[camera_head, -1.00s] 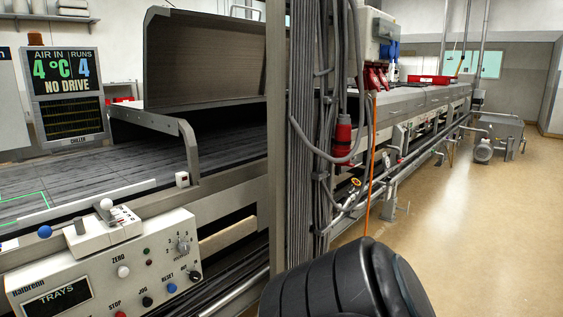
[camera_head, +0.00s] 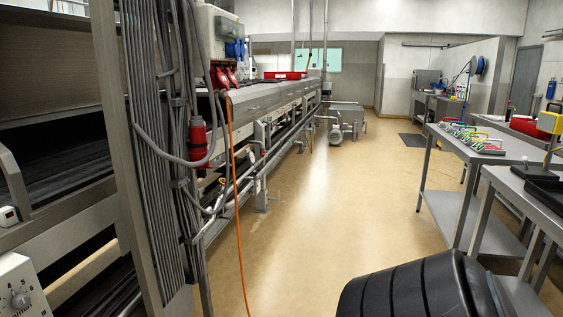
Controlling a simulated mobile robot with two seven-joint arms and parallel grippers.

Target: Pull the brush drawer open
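I cannot pick out the brush drawer for certain. A pale beige panel (camera_head: 85,270) sits low in the side of the machine at the left, under its dark belt (camera_head: 70,170); I cannot tell whether it is a drawer front. Neither gripper is in view. Only a black ribbed part of my own body shows at the bottom right.
A steel post with grey cables (camera_head: 150,150) stands at the machine's side. A red connector (camera_head: 198,140) and orange hose (camera_head: 236,190) hang there. Steel tables (camera_head: 465,150) with trays stand at the right. The tan floor (camera_head: 300,220) between is clear.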

